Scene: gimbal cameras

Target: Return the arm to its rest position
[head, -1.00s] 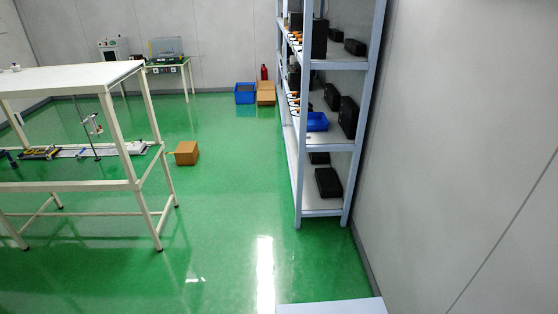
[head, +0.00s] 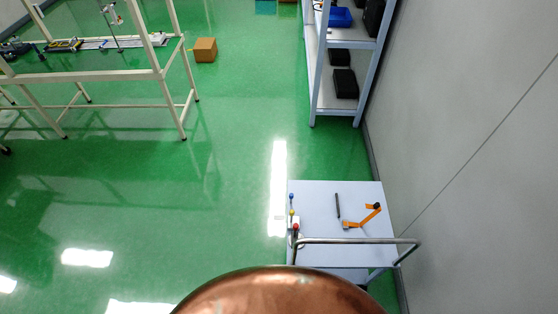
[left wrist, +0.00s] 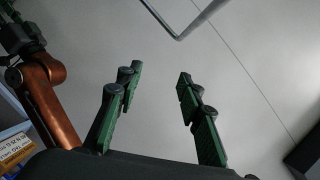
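My left gripper (left wrist: 160,73) shows in the left wrist view. Its two green fingers are spread well apart, with nothing between them. Neither gripper shows in the head view. A copper-coloured arm link with a dark green end, perhaps my right gripper (left wrist: 18,34), is at the upper left of the left wrist view. Its fingers cannot be made out clearly. A rounded copper part of my own body fills the bottom middle of the head view.
A cart (head: 317,222) with a metal handle (head: 350,241) stands close ahead, holding an orange tool (head: 366,219) and a dark rod (head: 337,205). A shelf rack (head: 318,88) and wall are right. A white-framed table (head: 110,76) and box (head: 205,50) are left; green floor between is clear.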

